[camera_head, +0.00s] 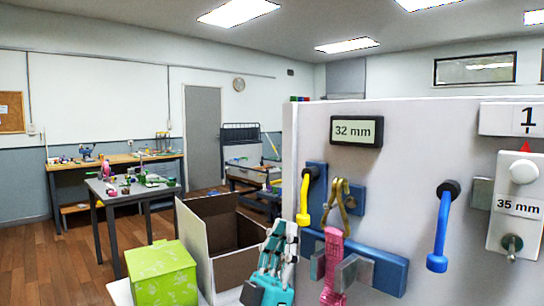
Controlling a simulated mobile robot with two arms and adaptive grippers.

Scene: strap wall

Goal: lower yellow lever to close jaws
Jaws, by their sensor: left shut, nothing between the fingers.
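The yellow lever (303,201) hangs down from a dark pivot on the blue fixture (386,268) on the white panel. Grey jaws (355,272) sit at the lower part of this fixture. A pink strap (333,262) hangs from a brass-coloured hook (345,196) and passes down at the jaws; I cannot tell whether they press on it. My left gripper (284,232), teal and white, is shut and empty. It appears just below and left of the yellow lever's tip; contact cannot be told. My right gripper is not in view.
A display reading 32 mm (356,131) is above the fixture. A blue lever (439,232) and a 35 mm plate (516,206) are to the right. An open carton (226,240) and a green box (161,272) stand left of the panel. Worktables are behind.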

